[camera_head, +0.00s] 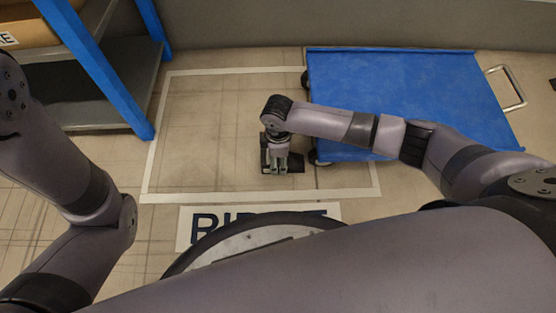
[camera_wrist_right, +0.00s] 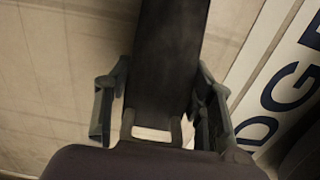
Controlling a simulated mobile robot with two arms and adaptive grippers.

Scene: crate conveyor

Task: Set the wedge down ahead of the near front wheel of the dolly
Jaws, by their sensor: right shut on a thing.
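The wedge (camera_head: 296,162) is a dark block low over the floor at the left of the dolly's near left corner; in the right wrist view the dark wedge (camera_wrist_right: 170,60) lies between my fingers. My right gripper (camera_head: 274,165) is shut on it, pointing down; its fingers flank the wedge in the wrist view (camera_wrist_right: 160,115). I cannot tell whether the wedge touches the floor. The blue dolly (camera_head: 400,95) has its near front wheel (camera_head: 319,158) just right of the wedge, partly under the deck. My left gripper is out of view; only its arm shows.
A white taped rectangle (camera_head: 150,165) marks the floor, and its left part is clear. A blue-framed shelf (camera_head: 110,80) stands at upper left. A lettered white sign (camera_head: 190,228) lies at the near tape edge. The dolly's handle (camera_head: 510,88) is at its right end.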

